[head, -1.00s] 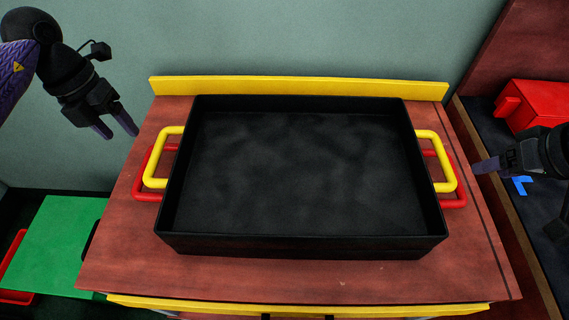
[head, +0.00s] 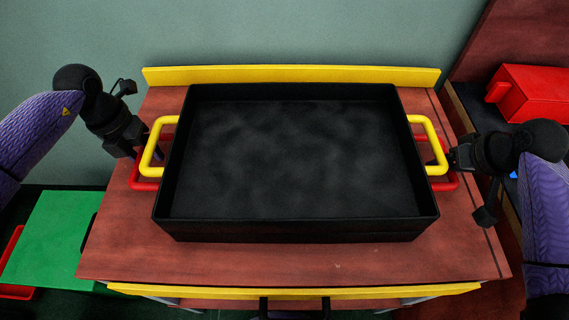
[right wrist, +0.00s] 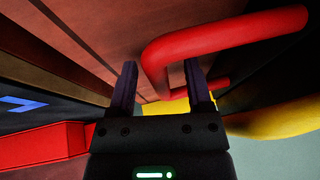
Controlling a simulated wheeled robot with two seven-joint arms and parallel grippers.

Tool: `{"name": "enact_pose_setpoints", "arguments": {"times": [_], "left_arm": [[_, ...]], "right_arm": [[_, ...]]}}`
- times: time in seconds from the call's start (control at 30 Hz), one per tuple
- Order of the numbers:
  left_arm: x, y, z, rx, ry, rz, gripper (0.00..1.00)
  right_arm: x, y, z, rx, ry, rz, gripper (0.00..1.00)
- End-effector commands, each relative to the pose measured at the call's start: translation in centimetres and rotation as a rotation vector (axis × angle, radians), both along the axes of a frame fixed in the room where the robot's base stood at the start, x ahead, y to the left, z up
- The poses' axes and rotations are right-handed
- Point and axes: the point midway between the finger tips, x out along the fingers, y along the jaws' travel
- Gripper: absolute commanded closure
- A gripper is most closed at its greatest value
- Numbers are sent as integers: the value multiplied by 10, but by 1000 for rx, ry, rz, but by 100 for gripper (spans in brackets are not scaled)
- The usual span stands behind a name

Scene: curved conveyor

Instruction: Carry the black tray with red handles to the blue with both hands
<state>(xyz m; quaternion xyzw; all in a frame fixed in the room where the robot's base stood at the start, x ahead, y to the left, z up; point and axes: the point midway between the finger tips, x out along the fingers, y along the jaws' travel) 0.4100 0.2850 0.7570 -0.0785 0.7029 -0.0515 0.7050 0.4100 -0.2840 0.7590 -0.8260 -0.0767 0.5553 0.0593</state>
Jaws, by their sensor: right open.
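A large black tray (head: 295,231) sits on a reddish-brown table, apparently stacked, with yellow handles (head: 153,148) (head: 433,146) above red handles (head: 141,186) (head: 451,181) at both ends. I cannot tell where one tray ends and another begins. My left gripper (head: 150,154) is at the left handles, its fingers partly hidden but seemingly parted. My right gripper (head: 442,164) is at the right handles. In the right wrist view it (right wrist: 160,80) is open, with part of the red handle (right wrist: 210,35) between its fingers. A blue mark (right wrist: 22,104) lies on a dark surface beside the table.
The table (head: 290,262) has yellow strips at back (head: 290,75) and front. A red box (head: 535,92) stands on the dark surface at right. A green-topped piece (head: 50,235) is low at left. The tray looks empty.

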Motion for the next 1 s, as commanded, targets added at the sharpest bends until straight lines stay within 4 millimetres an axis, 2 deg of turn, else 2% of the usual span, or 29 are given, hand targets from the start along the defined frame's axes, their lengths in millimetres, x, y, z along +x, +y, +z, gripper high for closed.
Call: {"name": "enact_pose_setpoints", "arguments": {"times": [0.27,0.5,0.57,1.0], "left_arm": [[0,0,-1,0,0,0,39],[0,0,-1,0,0,0,90],[0,0,-1,0,0,0,100],[0,0,0,0,-1,0,100]], "right_arm": [[0,0,-1,0,0,0,38],[0,0,0,0,0,0,89],[0,0,0,0,0,0,100],[0,0,0,-1,0,0,100]]}}
